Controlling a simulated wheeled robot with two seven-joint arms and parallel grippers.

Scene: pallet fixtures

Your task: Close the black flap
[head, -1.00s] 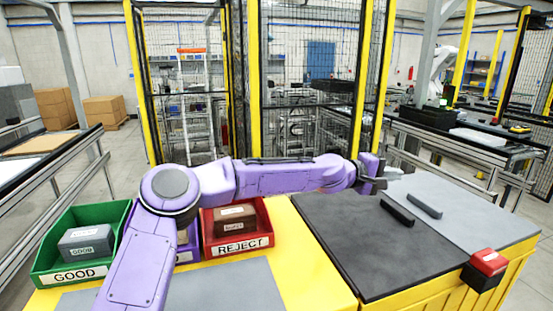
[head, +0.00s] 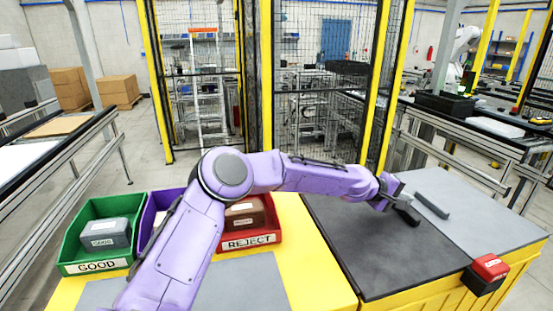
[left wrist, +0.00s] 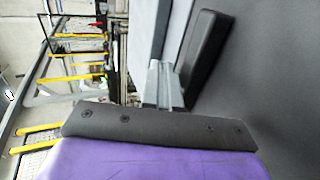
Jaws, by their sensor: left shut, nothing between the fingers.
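The black flap (head: 350,235) is a dark panel lying flat on top of the yellow crate at the right in the head view. Its bar handle (head: 408,215) is near its right edge. My left gripper (head: 402,194) is at that handle, just above and behind it, and partly covers the area. In the left wrist view the shut, empty grey fingers (left wrist: 163,88) are right beside the black handle (left wrist: 203,60); I cannot tell whether they touch it. The dark flap surface (left wrist: 275,80) fills the right of that view. My right gripper is out of view.
A light grey flap (head: 470,215) with its own handle (head: 432,205) adjoins the black one. A red button box (head: 487,272) is on the crate's front. Green (head: 95,263), purple and red (head: 250,239) bins stand at left. Wire fencing stands behind.

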